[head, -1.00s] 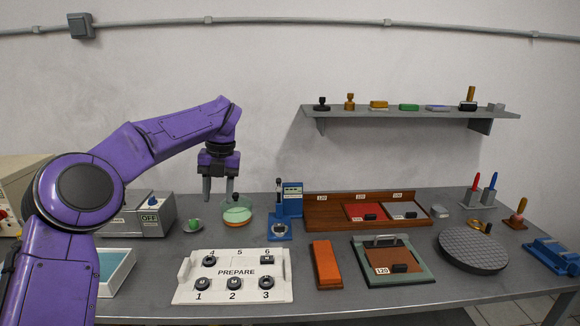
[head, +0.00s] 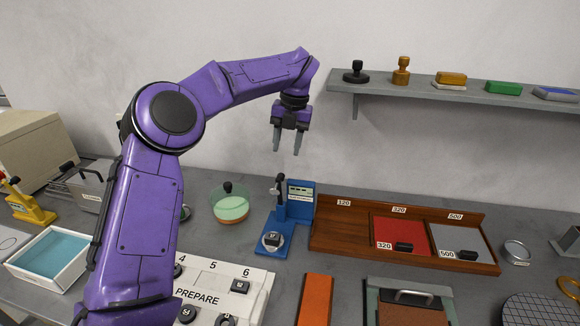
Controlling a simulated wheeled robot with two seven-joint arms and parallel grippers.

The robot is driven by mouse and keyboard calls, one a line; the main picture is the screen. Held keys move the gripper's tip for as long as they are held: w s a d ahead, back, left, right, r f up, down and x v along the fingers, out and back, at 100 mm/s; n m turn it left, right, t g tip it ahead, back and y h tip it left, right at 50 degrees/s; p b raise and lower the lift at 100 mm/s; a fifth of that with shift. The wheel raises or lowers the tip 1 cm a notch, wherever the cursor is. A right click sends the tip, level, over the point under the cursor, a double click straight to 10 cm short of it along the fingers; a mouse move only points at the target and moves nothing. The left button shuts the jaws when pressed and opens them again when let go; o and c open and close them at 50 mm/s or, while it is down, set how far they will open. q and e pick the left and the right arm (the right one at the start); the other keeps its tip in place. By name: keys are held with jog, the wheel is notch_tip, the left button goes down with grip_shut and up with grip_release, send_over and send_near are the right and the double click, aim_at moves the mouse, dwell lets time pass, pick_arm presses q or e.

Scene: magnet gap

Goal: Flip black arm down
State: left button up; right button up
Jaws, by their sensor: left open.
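A blue bench device (head: 299,205) stands on the table, right of the middle of my left arm. Its black arm (head: 281,190) stands roughly upright beside the labelled blue back plate. A small dark block (head: 272,239) sits on the round pale pad at the device's front. My left gripper (head: 287,150) hangs in the air with its fingers pointing down, apart and empty. In the picture it is just above the black arm's top and appears not to touch it. My right gripper is not in view.
A glass dish (head: 231,205) of green liquid stands left of the device. A wooden tray (head: 332,239) with red and grey plates lies right. The PREPARE board (head: 254,298) and an orange block (head: 315,300) are in front. A wall shelf (head: 440,86) hangs upper right.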

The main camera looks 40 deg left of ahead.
aim_at(282, 174)
pick_arm(q)
jog(key=f, duration=0.5)
jog(key=s+a+f, duration=0.1)
jog(key=f, duration=0.2)
jog(key=shift+f+p, duration=0.25)
jog(key=shift+p, duration=0.1)
jog(key=shift+s+r, duration=0.1)
jog(key=shift+s, duration=0.05)
jog(key=shift+c, duration=0.5)
grip_shut()
